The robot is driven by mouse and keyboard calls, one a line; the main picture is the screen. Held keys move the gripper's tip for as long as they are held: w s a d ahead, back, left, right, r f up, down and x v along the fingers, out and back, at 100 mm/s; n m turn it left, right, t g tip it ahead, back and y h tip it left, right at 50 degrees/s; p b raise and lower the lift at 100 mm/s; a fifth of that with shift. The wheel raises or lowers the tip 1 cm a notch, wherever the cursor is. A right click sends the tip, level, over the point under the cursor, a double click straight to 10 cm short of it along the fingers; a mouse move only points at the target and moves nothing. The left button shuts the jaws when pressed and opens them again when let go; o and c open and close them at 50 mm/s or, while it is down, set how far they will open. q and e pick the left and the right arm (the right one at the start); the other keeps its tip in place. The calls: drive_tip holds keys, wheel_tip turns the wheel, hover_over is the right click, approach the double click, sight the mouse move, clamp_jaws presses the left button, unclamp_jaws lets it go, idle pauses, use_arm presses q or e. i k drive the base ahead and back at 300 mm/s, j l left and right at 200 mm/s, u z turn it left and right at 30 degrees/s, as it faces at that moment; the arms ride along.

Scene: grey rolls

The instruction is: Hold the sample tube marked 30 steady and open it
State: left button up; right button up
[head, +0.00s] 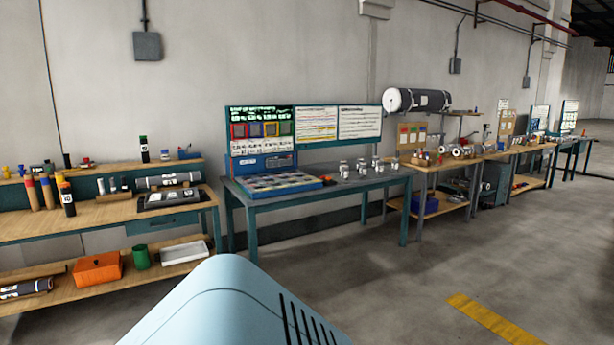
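Several upright tubes stand on the left workbench (100,207). One is a dark tube with an orange top and a white label (67,195). A dark tube with a green cap (144,150) stands on the bench's raised back shelf. Their numbers are too small to read with certainty, so I cannot tell which tube is marked 30. Neither of my grippers is in view. A light blue part of my own body fills the bottom middle.
An orange box (97,268), a green cup (141,257) and a white tray (184,252) sit on the lower shelf. A teal-legged table (345,186) with jars (344,169) stands in the middle. More benches line the wall. The floor (420,270) at right is open.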

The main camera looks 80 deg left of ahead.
sight(67, 193)
drive_tip(key=j+u, duration=0.15)
drive_tip(key=u, duration=1.3)
drive_tip(key=j+u, duration=0.35)
drive_tip(key=i+j+u, duration=0.1)
drive_tip(key=u, duration=0.25)
drive_tip(key=i+j+u, duration=0.15)
drive_tip(key=j+u, duration=0.25)
drive_tip(key=i+j+u, duration=0.6)
drive_tip(key=u, duration=0.25)
drive_tip(key=i+j+u, duration=0.1)
drive_tip(key=i+j, duration=0.15)
drive_tip(key=i, duration=0.35)
drive_tip(key=i+j, duration=0.15)
drive_tip(key=i, duration=0.45)
drive_tip(key=i+j+u, duration=0.15)
drive_tip(key=i, duration=0.5)
